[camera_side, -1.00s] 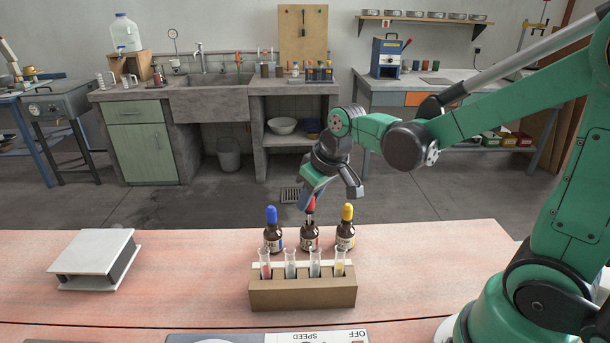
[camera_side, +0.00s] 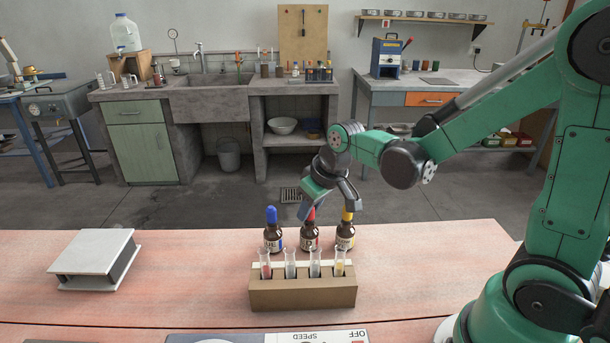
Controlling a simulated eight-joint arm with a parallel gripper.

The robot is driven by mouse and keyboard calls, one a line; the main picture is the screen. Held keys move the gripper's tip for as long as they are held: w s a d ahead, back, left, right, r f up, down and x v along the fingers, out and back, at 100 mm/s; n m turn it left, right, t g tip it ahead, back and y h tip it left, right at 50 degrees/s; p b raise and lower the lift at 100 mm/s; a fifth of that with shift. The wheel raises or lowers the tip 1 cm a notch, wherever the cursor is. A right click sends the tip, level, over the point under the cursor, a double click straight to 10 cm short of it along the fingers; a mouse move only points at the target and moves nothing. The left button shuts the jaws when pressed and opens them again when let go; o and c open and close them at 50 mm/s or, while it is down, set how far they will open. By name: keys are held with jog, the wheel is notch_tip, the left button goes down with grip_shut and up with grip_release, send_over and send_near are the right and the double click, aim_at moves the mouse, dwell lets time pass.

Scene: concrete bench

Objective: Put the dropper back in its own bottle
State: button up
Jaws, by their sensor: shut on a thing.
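Three brown dropper bottles stand in a row on the pinkish bench. The left bottle (camera_side: 273,240) has a blue dropper (camera_side: 271,216) in it, and the right bottle (camera_side: 345,238) has a yellow dropper (camera_side: 347,214). My gripper (camera_side: 312,207) is over the middle bottle (camera_side: 310,241), shut on the red dropper (camera_side: 311,215). The red bulb is upright, right above the middle bottle's neck. Its glass part is hardly visible, and I cannot tell whether it is fully seated. A gripper part overlaps the yellow bulb's top in the picture.
A cardboard-brown rack (camera_side: 303,295) with several test tubes stands just in front of the bottles. A white-topped block (camera_side: 94,258) lies at the left. A device with a label (camera_side: 315,336) shows at the front edge. The bench between block and rack is clear.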

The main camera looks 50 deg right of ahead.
jog(key=o, duration=1.1)
jog(key=shift+o, duration=0.2)
jog(key=shift+r, duration=3.55)
jog(key=s+a+t, duration=0.2)
jog(key=s+a, duration=0.1)
jog(key=s, duration=0.4)
jog(key=shift+s+a+f, duration=0.15)
jog(key=shift+a+f, duration=0.15)
